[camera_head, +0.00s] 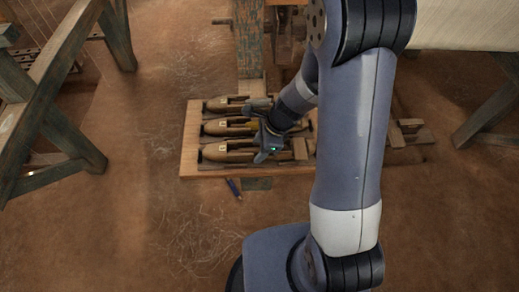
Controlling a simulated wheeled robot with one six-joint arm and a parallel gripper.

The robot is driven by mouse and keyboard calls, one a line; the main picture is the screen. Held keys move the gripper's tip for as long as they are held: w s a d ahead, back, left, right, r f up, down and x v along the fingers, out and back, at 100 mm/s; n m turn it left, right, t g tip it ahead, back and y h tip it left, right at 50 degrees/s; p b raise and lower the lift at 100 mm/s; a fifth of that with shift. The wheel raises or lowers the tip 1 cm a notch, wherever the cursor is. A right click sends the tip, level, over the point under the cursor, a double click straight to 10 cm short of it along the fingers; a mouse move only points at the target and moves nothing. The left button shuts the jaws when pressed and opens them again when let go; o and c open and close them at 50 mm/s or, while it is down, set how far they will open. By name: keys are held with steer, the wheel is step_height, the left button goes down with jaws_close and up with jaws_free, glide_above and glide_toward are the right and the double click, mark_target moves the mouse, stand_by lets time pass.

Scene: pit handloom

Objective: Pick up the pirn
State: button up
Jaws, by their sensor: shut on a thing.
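Three boat-shaped wooden shuttles lie side by side on a low wooden board (188,163): a far one (216,104), a middle one (216,127) and a near one (214,152). My gripper (266,140) points down over the right half of the middle and near shuttles. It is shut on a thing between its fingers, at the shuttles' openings. The fingers mostly hide that thing; it appears to be the pirn, but its shape and whether it is clear of the shuttle cannot be told.
A small dark blue stick (234,188) lies on the floor at the board's near edge. A wooden post (248,45) stands behind the board. Wooden loom frames rise at the left (62,130) and right (490,118). The earthen floor left of the board is open, with straw scraps.

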steer(key=shift+f, duration=0.55)
steer(key=shift+f, duration=0.2)
steer(key=o, duration=1.1)
steer(key=shift+o, duration=0.2)
